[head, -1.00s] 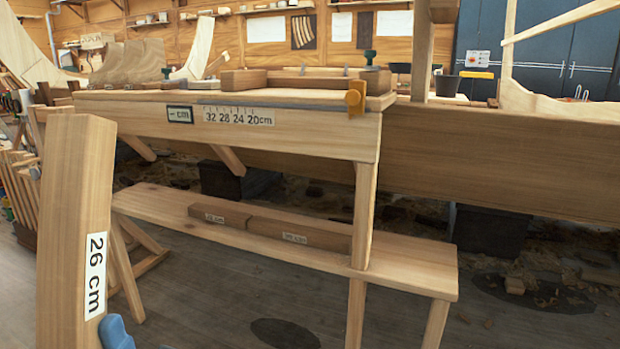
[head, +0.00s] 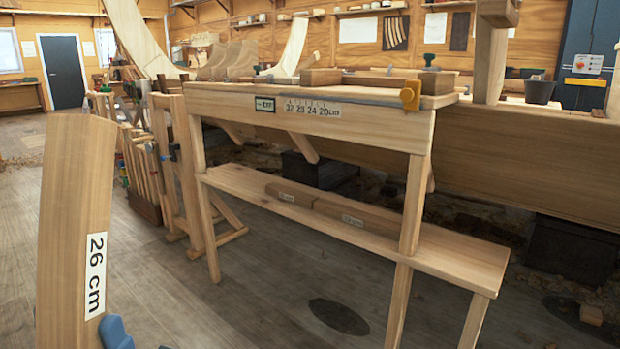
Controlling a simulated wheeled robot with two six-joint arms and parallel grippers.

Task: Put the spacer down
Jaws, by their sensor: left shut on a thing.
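The spacer is a wooden block with a "26 cm" label (head: 75,200). It stands nearly upright, close to the camera at the left of the head view. My left gripper (head: 115,333) shows only as blue finger parts at the bottom edge, shut on the spacer's lower end, which is out of frame. My right gripper is not in view. A workbench (head: 370,125) with a cm scale on its front edge stands ahead, apart from the spacer.
A yellow-orange clamp or knob (head: 410,96) sits at the bench's front edge. Wooden blocks (head: 385,82) lie on the bench top. The large plank hull (head: 530,155) runs behind at right. A rack of wooden pieces (head: 140,165) stands left of the bench. The floor in front is open.

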